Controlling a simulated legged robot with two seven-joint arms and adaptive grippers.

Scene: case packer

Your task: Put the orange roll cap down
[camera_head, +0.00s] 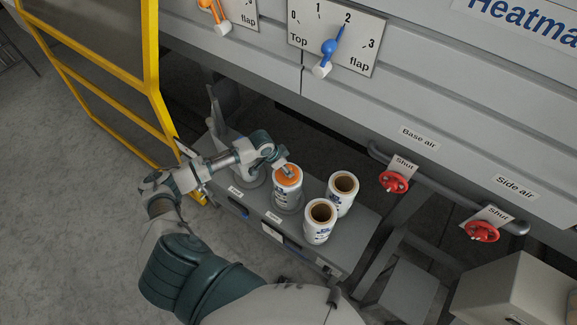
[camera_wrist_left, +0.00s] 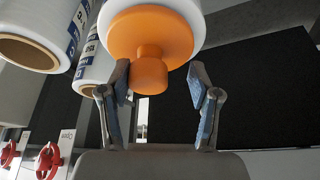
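The orange roll cap (camera_head: 288,175) sits on the end of a white film roll (camera_head: 287,198) that stands upright on the grey bench. In the left wrist view the cap (camera_wrist_left: 175,36) is a wide orange disc with a round knob in its middle. My left gripper (camera_head: 280,164) is at the cap. In its wrist view the two fingers (camera_wrist_left: 158,75) are spread to either side of the knob, with a clear gap on the right and the left finger close to the knob. I cannot tell whether that finger touches it. My right gripper is not in view.
Two uncapped rolls with brown cores, one behind (camera_head: 342,194) and one in front (camera_head: 319,222), stand close to the right of the capped roll. The bench (camera_head: 352,247) is bare at its right end. A yellow guard frame (camera_head: 152,90) is at left; red valve wheels (camera_head: 394,183) are at right.

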